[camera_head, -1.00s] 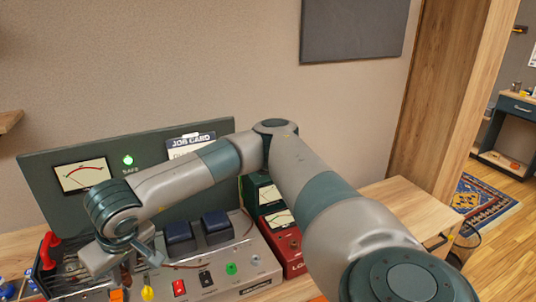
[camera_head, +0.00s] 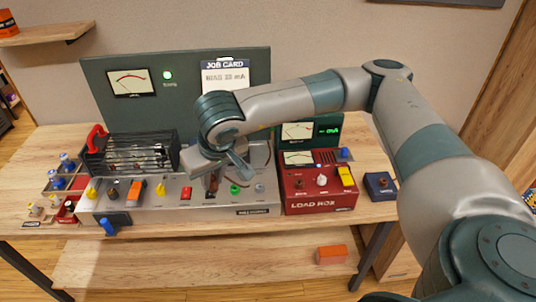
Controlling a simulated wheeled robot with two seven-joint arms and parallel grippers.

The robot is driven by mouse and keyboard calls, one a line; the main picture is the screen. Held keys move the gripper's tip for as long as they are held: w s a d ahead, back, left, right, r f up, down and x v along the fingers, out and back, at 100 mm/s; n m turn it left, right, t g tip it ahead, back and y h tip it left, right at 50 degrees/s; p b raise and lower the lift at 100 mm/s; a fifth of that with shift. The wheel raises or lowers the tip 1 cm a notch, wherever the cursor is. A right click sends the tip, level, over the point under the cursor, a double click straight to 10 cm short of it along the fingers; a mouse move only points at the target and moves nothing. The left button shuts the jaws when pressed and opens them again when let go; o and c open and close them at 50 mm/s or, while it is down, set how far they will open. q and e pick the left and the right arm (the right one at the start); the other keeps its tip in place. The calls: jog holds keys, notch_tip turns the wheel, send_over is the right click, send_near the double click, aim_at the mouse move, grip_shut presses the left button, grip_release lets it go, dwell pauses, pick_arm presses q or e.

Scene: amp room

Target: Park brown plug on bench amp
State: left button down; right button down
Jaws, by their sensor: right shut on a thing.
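The bench amp is a silver chassis (camera_head: 232,204) with a dark upright back panel that carries a meter and a green lamp. Coloured jacks and knobs line its front. My right gripper (camera_head: 224,172) reaches in from the right, low over the middle of the chassis. It is shut on the brown plug (camera_head: 212,183), which shows as a small brown piece under the jaws. The jaws hide most of the plug, and I cannot tell whether it touches the chassis. My left gripper is out of view.
A red load box (camera_head: 318,203) stands right of the amp, with a small blue box (camera_head: 380,186) beyond it. Small trays (camera_head: 50,207) of plugs lie further left. An orange block (camera_head: 332,254) rests on the lower shelf.

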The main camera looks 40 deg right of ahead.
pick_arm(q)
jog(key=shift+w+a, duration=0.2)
pick_arm(e)
jog(key=shift+w+a, duration=0.1)
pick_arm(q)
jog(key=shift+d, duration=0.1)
